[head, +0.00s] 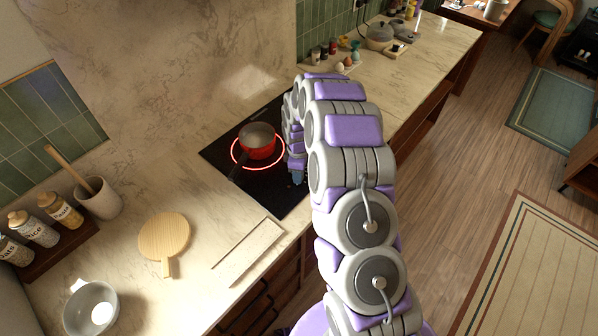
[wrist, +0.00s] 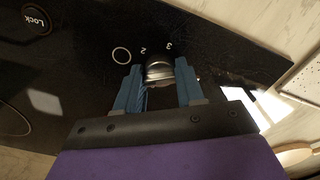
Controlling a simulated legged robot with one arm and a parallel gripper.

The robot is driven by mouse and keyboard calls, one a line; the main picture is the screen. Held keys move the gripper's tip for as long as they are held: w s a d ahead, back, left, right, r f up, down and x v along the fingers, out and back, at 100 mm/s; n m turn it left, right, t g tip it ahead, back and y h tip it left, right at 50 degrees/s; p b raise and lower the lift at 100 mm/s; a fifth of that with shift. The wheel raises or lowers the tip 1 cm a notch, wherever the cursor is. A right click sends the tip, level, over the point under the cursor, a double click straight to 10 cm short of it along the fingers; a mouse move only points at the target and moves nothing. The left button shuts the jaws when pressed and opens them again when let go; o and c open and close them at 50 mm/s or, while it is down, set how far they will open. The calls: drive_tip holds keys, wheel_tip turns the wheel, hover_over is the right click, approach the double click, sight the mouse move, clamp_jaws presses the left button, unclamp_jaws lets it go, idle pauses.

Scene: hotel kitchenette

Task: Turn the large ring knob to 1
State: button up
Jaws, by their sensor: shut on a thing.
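The knob (wrist: 158,70) is dark with a shiny metal edge and sits on the black cooktop. The figures 2 and 3 and a small white ring mark (wrist: 121,56) are printed around its far side. I cannot make out a 1 or a pointer. My gripper (wrist: 156,84) has its two blue fingers on either side of the knob, shut on it. In the head view my gripper (head: 298,178) is low over the right part of the cooktop (head: 262,192), and the knob is hidden there.
A Lock mark (wrist: 36,20) shows at the wrist view's upper left. A wooden board (head: 164,238) and a white bowl (head: 90,308) lie further left on the counter.

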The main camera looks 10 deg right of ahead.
drive_tip(key=o, duration=1)
drive_tip(key=shift+w+a, duration=0.1)
drive_tip(key=shift+a, duration=0.05)
drive_tip(key=shift+o, duration=0.2)
wheel_tip(320, 180, up, 17)
drive_tip(key=shift+r+p, duration=0.15)
drive_tip(key=shift+p, duration=0.3)
